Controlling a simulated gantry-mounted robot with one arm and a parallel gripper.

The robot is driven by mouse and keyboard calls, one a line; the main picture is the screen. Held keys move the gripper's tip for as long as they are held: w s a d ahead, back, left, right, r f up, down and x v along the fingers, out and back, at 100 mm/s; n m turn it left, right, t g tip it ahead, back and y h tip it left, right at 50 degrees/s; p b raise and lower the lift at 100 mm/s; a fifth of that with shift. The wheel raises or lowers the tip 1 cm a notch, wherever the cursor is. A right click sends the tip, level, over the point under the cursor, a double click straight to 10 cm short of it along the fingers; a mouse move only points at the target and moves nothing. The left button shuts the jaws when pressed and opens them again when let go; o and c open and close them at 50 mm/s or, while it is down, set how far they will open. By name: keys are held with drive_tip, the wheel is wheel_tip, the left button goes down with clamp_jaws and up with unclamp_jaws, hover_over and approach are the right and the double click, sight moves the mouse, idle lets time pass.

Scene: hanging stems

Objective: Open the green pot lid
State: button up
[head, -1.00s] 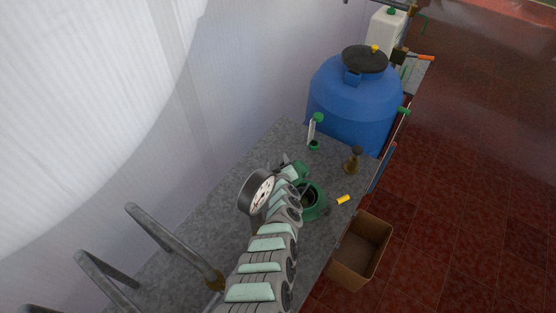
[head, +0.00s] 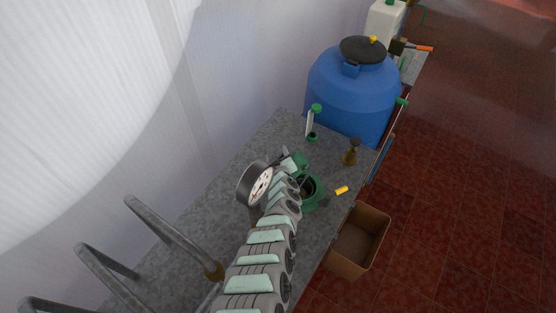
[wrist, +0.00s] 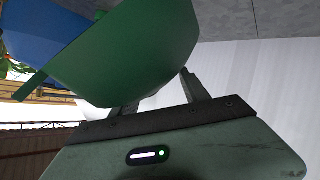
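The green pot (head: 318,192) stands on the grey counter, right of my arm. Its mouth is open and dark inside, and my arm hides its left side. My gripper (head: 290,155) is above and behind the pot, partly hidden by my arm. A green piece, apparently the pot lid (head: 303,162), is at the gripper, apart from the pot. In the wrist view the green lid (wrist: 140,50) fills the space in front of my gripper (wrist: 158,95), with a finger at each side. The fingers seem closed on it; the exact contact is hidden.
A blue tank (head: 350,90) with a black cap stands behind. A brass-coloured piece (head: 351,152) and a yellow piece (head: 342,190) lie right of the pot. A gauge (head: 258,184) is beside my arm. A cardboard box (head: 348,257) stands past the counter edge. Metal pipes (head: 165,232) are at left.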

drive_tip(key=shift+p+v, duration=1.9)
drive_tip(key=shift+v, duration=3.45)
drive_tip(key=shift+d, duration=0.15)
